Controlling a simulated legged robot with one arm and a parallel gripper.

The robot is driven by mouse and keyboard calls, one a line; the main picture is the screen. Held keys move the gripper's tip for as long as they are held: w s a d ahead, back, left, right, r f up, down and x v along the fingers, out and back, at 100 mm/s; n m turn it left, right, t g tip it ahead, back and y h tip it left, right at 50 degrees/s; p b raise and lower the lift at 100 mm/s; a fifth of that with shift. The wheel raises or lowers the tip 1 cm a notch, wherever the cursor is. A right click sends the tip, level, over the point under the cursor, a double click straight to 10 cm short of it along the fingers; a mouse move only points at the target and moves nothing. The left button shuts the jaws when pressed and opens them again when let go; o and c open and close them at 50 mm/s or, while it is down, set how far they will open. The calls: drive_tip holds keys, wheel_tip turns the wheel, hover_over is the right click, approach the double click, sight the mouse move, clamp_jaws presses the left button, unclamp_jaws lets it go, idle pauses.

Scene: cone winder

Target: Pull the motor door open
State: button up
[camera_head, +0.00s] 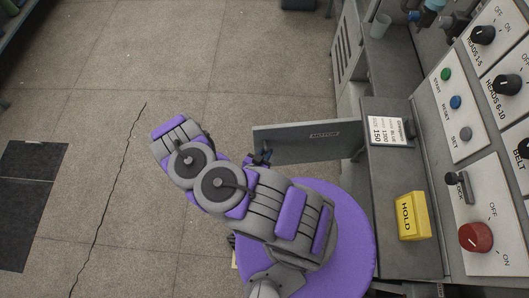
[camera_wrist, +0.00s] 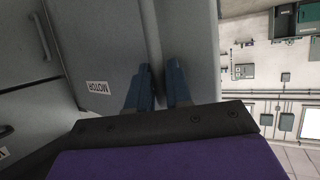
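The motor door (camera_head: 305,141) is a grey panel with a MOTOR label, standing out from the machine's side, well open. My gripper (camera_head: 262,157) is at the door's outer, left end in the head view, mostly hidden behind my arm. In the wrist view the door (camera_wrist: 105,45) fills the left and middle, with its label on the left. My gripper's two blue-grey fingers (camera_wrist: 158,88) are apart, close to the door's edge. I cannot tell whether they touch it.
The control panel (camera_head: 488,205) with knobs and buttons stands at the right. A yellow HOLD block (camera_head: 412,215) and a white label card (camera_head: 389,131) are on the ledge. Dark mats (camera_head: 28,200) lie on the left floor. The middle floor is clear.

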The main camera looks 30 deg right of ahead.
drive_tip(key=o, duration=0.4)
drive_tip(key=shift+c, duration=0.2)
drive_tip(key=v, duration=1.7)
drive_tip(key=shift+a, duration=0.25)
